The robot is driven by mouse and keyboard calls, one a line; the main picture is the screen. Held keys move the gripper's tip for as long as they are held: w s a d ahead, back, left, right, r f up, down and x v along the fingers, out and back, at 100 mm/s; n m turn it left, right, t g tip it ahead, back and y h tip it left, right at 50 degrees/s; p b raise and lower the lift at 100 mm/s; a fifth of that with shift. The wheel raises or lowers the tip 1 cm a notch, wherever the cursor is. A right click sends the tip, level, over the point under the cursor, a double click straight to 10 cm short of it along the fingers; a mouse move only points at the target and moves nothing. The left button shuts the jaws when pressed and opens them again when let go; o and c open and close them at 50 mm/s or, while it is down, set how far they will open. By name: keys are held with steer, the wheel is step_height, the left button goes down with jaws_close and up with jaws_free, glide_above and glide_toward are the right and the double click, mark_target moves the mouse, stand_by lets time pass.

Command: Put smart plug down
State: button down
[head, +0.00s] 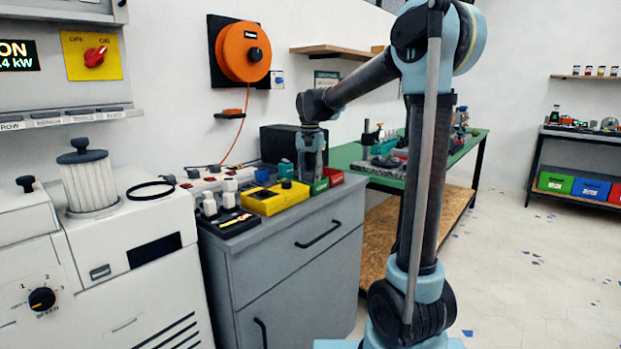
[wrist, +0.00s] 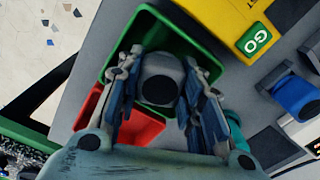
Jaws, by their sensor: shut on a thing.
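A dark grey, rounded block, which I take to be the smart plug (wrist: 160,78), sits between my gripper's fingers (wrist: 163,92) in the wrist view. My gripper is shut on it. The plug is over or inside a green bin (wrist: 204,38); I cannot tell whether it touches the bin's floor. In the head view my gripper (head: 311,172) points down at the green bin (head: 319,187) on the grey cabinet's top, and the plug is hidden there.
A red bin (head: 334,177) adjoins the green one. White plugs (head: 229,193) are nearer the printer. A dark box (head: 283,143) stands behind. The cabinet's edge is close.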

mark_target(310, 172)
steer(key=c, duration=1.4)
jaws_free()
steer(key=shift+f, duration=0.1)
steer(key=shift+o, duration=0.2)
step_height(310, 172, up, 12)
steer(key=s+d+f+n+t, duration=0.1)
steer(key=s+d+f, duration=0.4)
steer(key=s+d, duration=0.25)
steer(key=s+d+f+n, duration=0.1)
steer(key=s+d+f, duration=0.4)
steer(key=s+d, duration=0.25)
steer(key=s+d+f, duration=0.3)
steer(key=s+f, duration=0.5)
steer(key=f, duration=0.1)
steer(key=s+d+f+n+t, duration=0.1)
steer(key=s+d+f, duration=0.2)
steer(key=s+f, duration=0.6)
steer(key=shift+d+f, duration=0.35)
steer(key=shift+f, duration=0.25)
